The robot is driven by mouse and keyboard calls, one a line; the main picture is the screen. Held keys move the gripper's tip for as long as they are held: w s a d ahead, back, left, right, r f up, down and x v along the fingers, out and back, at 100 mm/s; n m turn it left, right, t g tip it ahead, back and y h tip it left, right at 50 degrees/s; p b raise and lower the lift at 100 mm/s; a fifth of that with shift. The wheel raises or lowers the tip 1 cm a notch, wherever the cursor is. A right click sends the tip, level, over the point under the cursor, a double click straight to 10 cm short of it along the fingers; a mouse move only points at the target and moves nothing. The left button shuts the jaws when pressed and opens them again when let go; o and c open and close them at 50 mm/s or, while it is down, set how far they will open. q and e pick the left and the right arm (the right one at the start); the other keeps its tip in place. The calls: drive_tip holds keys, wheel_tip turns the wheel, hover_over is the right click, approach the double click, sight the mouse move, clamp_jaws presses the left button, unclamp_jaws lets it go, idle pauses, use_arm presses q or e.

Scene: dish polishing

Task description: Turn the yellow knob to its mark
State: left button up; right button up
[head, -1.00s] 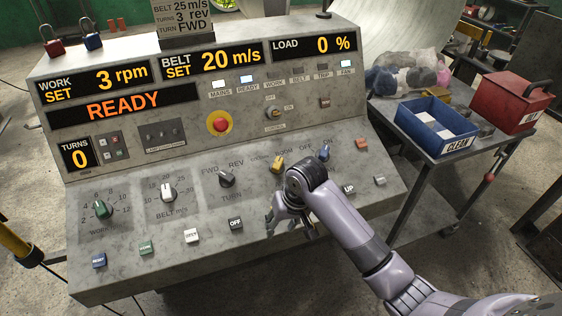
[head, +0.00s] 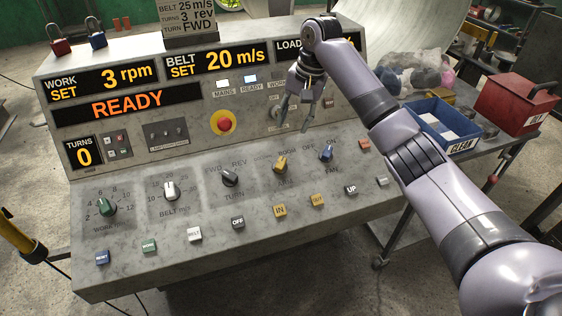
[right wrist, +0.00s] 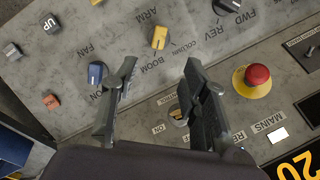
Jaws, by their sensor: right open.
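The yellow knob (head: 280,164) is on the sloped lower panel of the grey console, between the black turn knob (head: 230,177) and the blue fan knob (head: 326,153). In the right wrist view the yellow knob (right wrist: 159,37) lies beyond the fingertips, between the words ARM, BOOM and COLUMN. I cannot tell exactly which mark it points at. My right gripper (head: 294,122) is open and empty, in front of the upper panel, above the yellow knob and apart from it. Its spread fingers (right wrist: 160,78) show in the right wrist view. My left gripper is not in view.
A red emergency button (head: 223,124) on a yellow base stands left of my right gripper. Several push buttons, including the yellow IN button (head: 280,210), line the front edge. A blue bin (head: 438,128) and a red box (head: 515,100) stand on the side table.

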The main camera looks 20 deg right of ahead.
sight(280, 164)
drive_tip(key=p+x, duration=0.2)
drive_tip(key=x, duration=1.4)
drive_tip(key=shift+f, duration=0.35)
clamp_jaws()
